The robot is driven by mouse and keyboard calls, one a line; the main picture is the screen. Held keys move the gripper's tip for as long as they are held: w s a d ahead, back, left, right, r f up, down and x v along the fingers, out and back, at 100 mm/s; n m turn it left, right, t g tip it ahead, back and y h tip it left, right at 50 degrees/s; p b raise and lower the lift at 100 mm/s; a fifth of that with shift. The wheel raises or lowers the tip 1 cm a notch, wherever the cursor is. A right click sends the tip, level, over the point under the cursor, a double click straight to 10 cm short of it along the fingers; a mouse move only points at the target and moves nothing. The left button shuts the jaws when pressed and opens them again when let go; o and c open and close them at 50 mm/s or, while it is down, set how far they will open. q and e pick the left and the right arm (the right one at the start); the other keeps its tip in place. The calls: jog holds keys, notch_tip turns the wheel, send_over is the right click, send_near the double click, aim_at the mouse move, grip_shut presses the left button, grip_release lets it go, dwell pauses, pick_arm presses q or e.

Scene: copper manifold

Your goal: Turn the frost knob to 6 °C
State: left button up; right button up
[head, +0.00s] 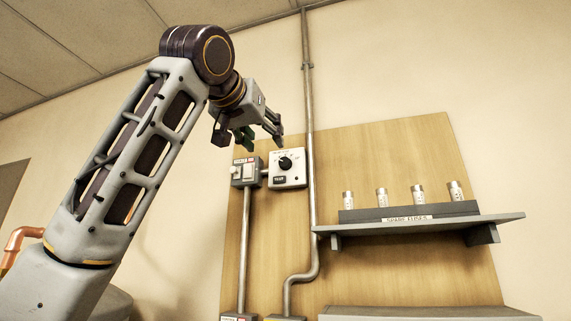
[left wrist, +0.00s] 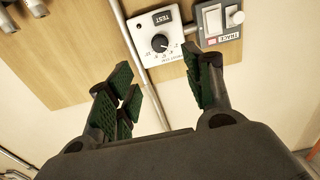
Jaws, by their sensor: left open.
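The frost knob (head: 285,163) is a round black dial on a white thermostat plate (head: 298,181) with printed marks and a TEST label. It shows upside down in the left wrist view, with the knob (left wrist: 159,42) on the plate (left wrist: 150,58). The scale is too small to read the setting surely. My left gripper (head: 261,132) is open and empty, above and left of the plate in the head view. In the left wrist view the green-padded fingers (left wrist: 163,82) are apart, with the knob beyond them, untouched. My right gripper is out of view.
A grey switch box (head: 246,171) sits left of the plate. A vertical conduit (head: 310,120) runs close by on its right. A shelf (head: 420,226) with several fuses (head: 418,195) projects at the right. A copper pipe (head: 20,235) is at lower left.

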aim_at(284, 161)
pick_arm(q)
jog(key=shift+p+x, duration=2.65)
jog(key=shift+x, duration=4.15)
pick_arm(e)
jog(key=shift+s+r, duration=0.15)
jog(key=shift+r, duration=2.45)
pick_arm(q)
jog(key=c, duration=1)
